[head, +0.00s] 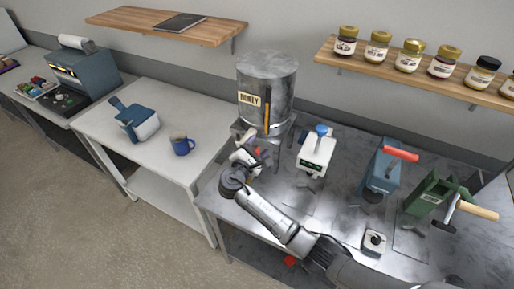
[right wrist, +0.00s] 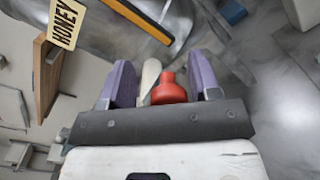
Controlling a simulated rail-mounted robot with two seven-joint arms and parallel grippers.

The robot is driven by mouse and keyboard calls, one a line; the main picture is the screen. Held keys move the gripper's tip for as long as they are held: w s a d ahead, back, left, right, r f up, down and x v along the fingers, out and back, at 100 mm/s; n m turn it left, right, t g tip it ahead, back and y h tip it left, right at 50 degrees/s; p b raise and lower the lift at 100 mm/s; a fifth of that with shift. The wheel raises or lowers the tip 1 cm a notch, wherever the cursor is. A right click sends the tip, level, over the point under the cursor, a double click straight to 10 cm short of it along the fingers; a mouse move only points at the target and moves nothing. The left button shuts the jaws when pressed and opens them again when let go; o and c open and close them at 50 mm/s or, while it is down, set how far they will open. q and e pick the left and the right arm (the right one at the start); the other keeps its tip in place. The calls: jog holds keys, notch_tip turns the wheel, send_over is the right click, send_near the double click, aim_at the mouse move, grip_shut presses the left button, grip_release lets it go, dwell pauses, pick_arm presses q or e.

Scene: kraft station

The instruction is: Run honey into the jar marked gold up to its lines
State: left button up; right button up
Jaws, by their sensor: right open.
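The honey tank (head: 266,75) is a grey metal drum labelled HONEY on a stand, with an upright amber strip on its front. My right gripper (head: 258,158) is at the front of its base. In the right wrist view the two purple fingers (right wrist: 162,85) are apart, with a red knob-like part (right wrist: 170,90) and a pale lever-like piece (right wrist: 149,76) between them. I cannot tell whether the fingers touch them. The jar marked gold cannot be picked out; no jar shows under the tank, where my arm hides part of the bench. My left gripper is not in view.
Several lidded jars (head: 409,57) stand on the right wall shelf, labels too small to read. Right of the tank are a white device (head: 316,155), a blue press (head: 382,172) and a green device (head: 428,195). A blue mug (head: 182,145) stands on the white table (head: 160,175).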

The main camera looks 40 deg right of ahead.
jog(key=shift+r, duration=0.1)
jog(key=shift+s+a, duration=0.1)
jog(key=shift+a, duration=0.2)
jog(key=b+v, duration=0.1)
jog(key=v, duration=1.2)
jog(key=shift+a, duration=0.1)
